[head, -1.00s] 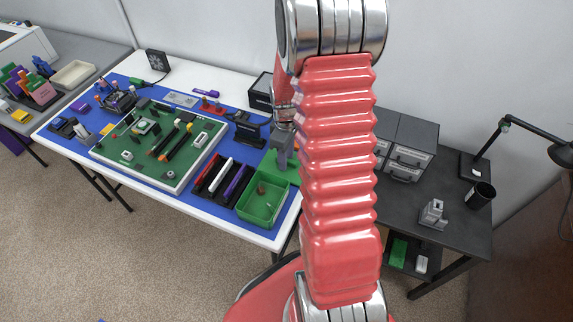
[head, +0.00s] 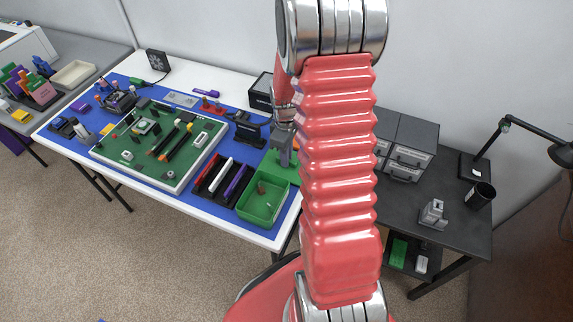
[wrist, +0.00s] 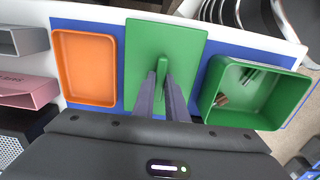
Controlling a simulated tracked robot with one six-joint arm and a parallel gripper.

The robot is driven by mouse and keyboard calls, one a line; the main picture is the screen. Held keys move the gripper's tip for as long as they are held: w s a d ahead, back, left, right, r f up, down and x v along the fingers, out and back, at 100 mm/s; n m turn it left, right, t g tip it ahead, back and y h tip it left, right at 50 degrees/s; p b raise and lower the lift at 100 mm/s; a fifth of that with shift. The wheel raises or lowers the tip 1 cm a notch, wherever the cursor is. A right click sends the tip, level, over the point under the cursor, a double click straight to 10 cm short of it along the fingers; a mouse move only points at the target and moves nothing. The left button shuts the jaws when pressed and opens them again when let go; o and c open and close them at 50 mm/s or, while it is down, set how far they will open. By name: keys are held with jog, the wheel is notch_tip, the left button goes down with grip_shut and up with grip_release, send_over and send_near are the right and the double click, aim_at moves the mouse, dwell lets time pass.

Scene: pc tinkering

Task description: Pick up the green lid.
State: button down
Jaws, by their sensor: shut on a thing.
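The green lid (wrist: 187,48) is a flat rectangular plate with an upright handle, seen in the wrist view between an orange tray and a green box. My gripper (wrist: 161,90) is shut on the lid's handle. In the head view my gripper (head: 281,150) is partly behind my arm, and a strip of the green lid (head: 286,170) shows below it. I cannot tell whether the lid rests on the table or is lifted. The open green box (head: 262,203) stands at the table's front corner; it also shows in the wrist view (wrist: 212,105).
An empty orange tray (wrist: 85,65) lies beside the lid. A tray with dark, white and purple bars (head: 222,182) is left of the green box. A green motherboard (head: 140,160) lies on the blue mat. A dark drawer unit (head: 410,150) stands at right.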

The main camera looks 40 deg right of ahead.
jog(key=shift+r, duration=0.1)
dwell(0.3)
notch_tip(320, 180, up, 10)
dwell(0.6)
dwell(0.4)
jog(key=w+a+m, duration=0.2)
jog(key=w+a, duration=0.2)
jog(key=a, duration=0.3)
jog(key=w+a+r+m, duration=0.1)
jog(key=w+a+m, duration=0.1)
jog(key=w+a, duration=0.2)
jog(key=w+a+m, duration=0.2)
jog(key=w+a, duration=0.2)
jog(key=a, duration=0.6)
jog(key=shift+a+r, duration=0.3)
jog(key=shift+a, duration=0.05)
jog(key=shift+s, duration=0.2)
